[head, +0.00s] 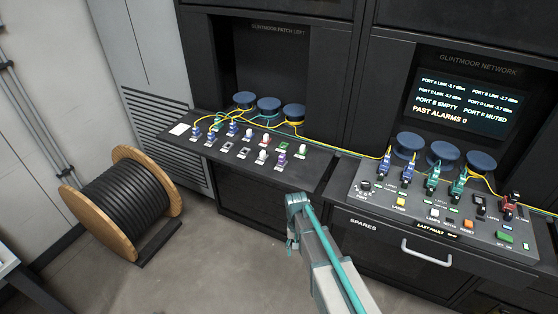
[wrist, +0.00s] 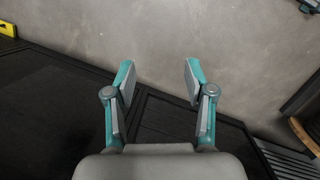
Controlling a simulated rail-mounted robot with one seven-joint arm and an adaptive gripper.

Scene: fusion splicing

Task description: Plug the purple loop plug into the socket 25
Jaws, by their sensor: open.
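The purple loop plug (head: 280,159) stands in the front part of the left patch panel (head: 238,165), in the head view. It is small, and I cannot make out its loop clearly. Socket numbers are too small to read, so I cannot tell which socket is 25. A few empty-looking sockets (head: 243,153) show on the same panel. My gripper (wrist: 159,80) is open and empty in the wrist view, with bare floor beyond its fingers. In the head view my arm's end hangs in front of the panel, below and right of the purple plug, apart from it.
White, red and green plugs (head: 283,147) stand close to the purple one. Blue plugs (head: 213,132) with yellow cables and blue spools (head: 268,104) are behind. The right console (head: 440,205) carries more cabled plugs. A cable drum (head: 122,202) stands on the floor at left.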

